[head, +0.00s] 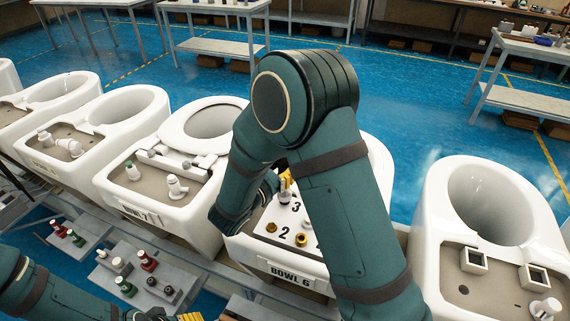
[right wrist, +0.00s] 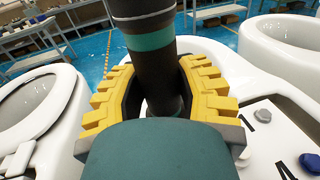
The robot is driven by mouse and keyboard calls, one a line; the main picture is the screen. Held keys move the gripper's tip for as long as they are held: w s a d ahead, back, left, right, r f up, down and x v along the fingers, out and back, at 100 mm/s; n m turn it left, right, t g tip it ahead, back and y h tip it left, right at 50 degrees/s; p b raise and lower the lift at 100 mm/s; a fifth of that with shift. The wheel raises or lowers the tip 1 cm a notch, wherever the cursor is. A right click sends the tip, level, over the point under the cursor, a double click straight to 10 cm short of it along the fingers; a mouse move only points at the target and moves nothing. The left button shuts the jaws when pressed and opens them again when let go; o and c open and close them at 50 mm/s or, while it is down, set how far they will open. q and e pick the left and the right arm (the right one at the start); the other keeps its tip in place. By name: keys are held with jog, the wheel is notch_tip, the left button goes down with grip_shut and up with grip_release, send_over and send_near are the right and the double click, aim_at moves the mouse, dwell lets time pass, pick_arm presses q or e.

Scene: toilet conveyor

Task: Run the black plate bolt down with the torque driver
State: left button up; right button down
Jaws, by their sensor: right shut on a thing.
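My right gripper (right wrist: 163,85) is shut around the torque driver (right wrist: 152,42), a dark cylinder with a teal band. The driver's tip is hidden. In the head view the right gripper (head: 286,181) shows only as a bit of yellow behind my arm, over the white numbered plate (head: 262,216) on Bowl 6. Brass-coloured pieces sit by number 2 and beside it. No black bolt on the plate is visible. My left gripper (head: 190,317) is mostly cut off at the bottom edge.
White toilet bowls stand in a row, with Bowl 7 (head: 144,219) left of Bowl 6 and another bowl (head: 515,270) to the right. Grey trays (head: 128,262) with red, green, white and black parts lie in front. Workbenches stand behind on the blue floor.

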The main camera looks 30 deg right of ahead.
jog(key=shift+f+b, duration=0.65)
jog(key=shift+f, duration=0.5)
dwell(1.6)
jog(key=shift+r+p, duration=0.1)
jog(key=shift+p, duration=0.65)
dwell(1.0)
